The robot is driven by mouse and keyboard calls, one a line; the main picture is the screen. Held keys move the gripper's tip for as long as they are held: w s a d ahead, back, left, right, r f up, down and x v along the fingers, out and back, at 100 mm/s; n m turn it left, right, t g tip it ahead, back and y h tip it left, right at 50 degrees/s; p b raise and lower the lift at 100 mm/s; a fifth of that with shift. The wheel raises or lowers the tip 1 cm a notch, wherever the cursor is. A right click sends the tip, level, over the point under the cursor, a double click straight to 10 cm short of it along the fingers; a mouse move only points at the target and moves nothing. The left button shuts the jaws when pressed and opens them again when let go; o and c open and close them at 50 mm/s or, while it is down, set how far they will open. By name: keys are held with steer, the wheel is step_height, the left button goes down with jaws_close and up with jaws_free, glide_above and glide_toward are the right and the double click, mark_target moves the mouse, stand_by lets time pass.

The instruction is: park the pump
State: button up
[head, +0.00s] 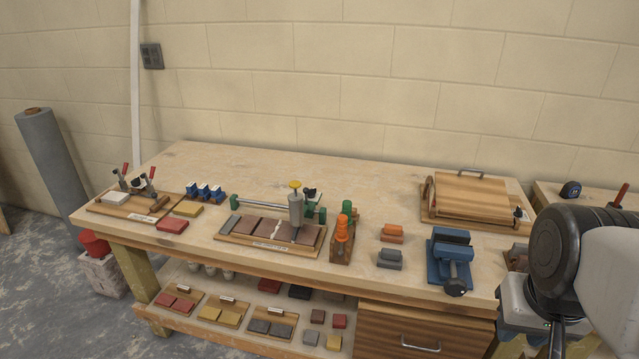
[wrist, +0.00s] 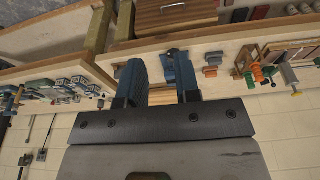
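What looks like the pump (head: 296,212), a grey cylinder with a yellow knob on top, stands upright over the board of reddish-brown tiles (head: 255,227) on the bench. In the wrist view, where the scene is upside down, the pump (wrist: 289,76) is small near the right edge. My gripper (wrist: 161,78) shows two blue fingers apart with nothing between them. It is well to the right of the pump in the head view, where only my arm shows and the fingers cannot be made out. No marked parking place can be told.
A clamp board (head: 130,203) is at the left. The bench's back middle is clear.

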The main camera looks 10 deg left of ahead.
steer(key=shift+o, duration=1.1)
steer(key=shift+w+a+r, duration=0.1)
steer(key=shift+w+r, duration=0.1)
steer(key=shift+w, duration=0.15)
steer(key=shift+o, duration=0.2)
steer(key=w+a+r+n, duration=0.1)
steer(key=w+a+r, duration=0.1)
steer(key=w, duration=0.5)
steer(key=w+a+r, duration=0.2)
steer(key=w+a, duration=0.1)
steer(key=w, duration=0.5)
steer(key=shift+a+n+g, duration=0.3)
steer(key=shift+a+n, duration=0.1)
steer(key=n+g, duration=0.2)
steer(key=n, duration=0.3)
glide_above(306, 194)
steer(key=f, duration=1.5)
steer(key=shift+w, duration=0.35)
steer(key=shift+w+a, duration=0.1)
steer(key=shift+a, duration=0.05)
steer(key=shift+f, duration=0.1)
steer(key=shift+f, duration=3.85)
